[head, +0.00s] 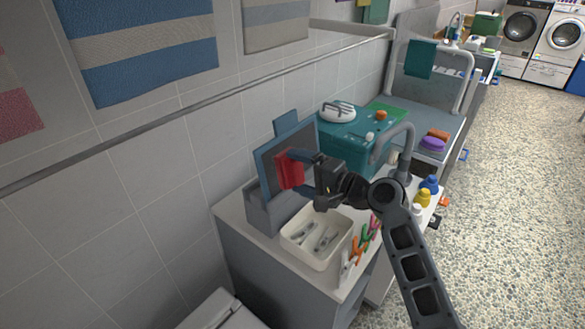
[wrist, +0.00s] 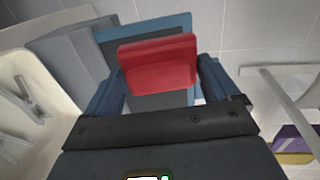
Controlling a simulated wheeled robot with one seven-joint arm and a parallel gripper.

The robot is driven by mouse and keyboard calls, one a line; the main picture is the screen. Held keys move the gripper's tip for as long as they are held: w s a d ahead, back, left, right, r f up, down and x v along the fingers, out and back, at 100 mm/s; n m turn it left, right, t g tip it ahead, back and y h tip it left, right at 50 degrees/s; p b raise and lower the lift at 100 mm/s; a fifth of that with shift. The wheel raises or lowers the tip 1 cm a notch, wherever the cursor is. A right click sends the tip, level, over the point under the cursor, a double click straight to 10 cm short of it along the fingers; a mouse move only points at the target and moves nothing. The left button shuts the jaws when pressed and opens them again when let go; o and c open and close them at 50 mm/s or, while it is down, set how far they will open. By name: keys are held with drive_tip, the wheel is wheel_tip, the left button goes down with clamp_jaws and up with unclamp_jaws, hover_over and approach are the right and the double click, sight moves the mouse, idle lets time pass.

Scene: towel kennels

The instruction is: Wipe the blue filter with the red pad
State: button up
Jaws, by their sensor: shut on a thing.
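The blue filter (head: 266,166) is a blue-framed panel with a grey face. It stands upright and slightly tilted in a grey stand (head: 262,212) on the counter by the wall. My gripper (head: 297,170) is shut on the red pad (head: 288,171) and holds it in front of the filter's face. In the wrist view the red pad (wrist: 158,62) sits between my two fingers and hides part of the filter (wrist: 178,23). I cannot tell whether the pad touches the filter.
A cream tray (head: 290,243) with clips stands in front of the filter, with coloured pegs (head: 362,240) beside it. A teal box (head: 350,140) and a grey tap (head: 405,150) are behind my gripper. Small bottles (head: 425,192) stand at right. A wall rail (head: 180,95) runs above the counter.

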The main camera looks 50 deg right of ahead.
sight(301, 173)
drive_tip(key=shift+s+r, duration=0.15)
drive_tip(key=shift+s, duration=0.65)
drive_tip(key=shift+s+d+r+p, duration=0.1)
drive_tip(key=shift+s+r+p, duration=0.05)
drive_tip(key=shift+s, duration=0.6)
drive_tip(key=shift+s+r+p, duration=0.15)
drive_tip(key=shift+s, duration=0.55)
drive_tip(key=shift+s, duration=0.1)
